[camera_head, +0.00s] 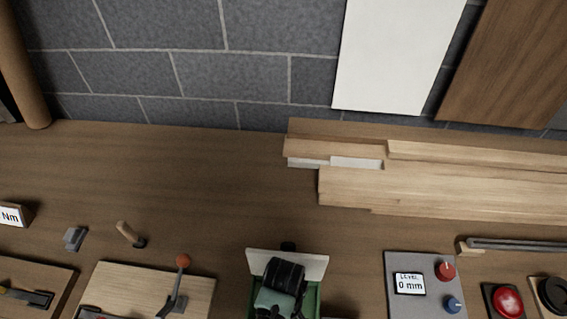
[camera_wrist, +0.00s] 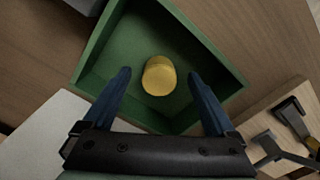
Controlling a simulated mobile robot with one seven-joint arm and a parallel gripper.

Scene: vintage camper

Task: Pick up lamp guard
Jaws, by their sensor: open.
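A short yellow cylinder (camera_wrist: 158,76) lies inside a green open tray (camera_wrist: 226,78) in the wrist view. It is the only loose thing visible in the tray; I cannot tell for certain that it is the lamp guard. My gripper (camera_wrist: 159,74) is open, with its blue fingers on either side of the cylinder in the picture and a visible gap on both sides. I cannot tell how far the fingertips are above it. In the head view my dark and green wrist covers most of the tray (camera_head: 312,300), and the cylinder is hidden.
A white panel (camera_head: 310,264) stands at the tray's back edge. A board with a red-knobbed lever (camera_head: 182,262) is left; a control panel (camera_head: 420,264) and red button (camera_head: 508,302) are right. Stacked planks (camera_head: 440,188) lie behind. The bench (camera_head: 190,180) is clear at back left.

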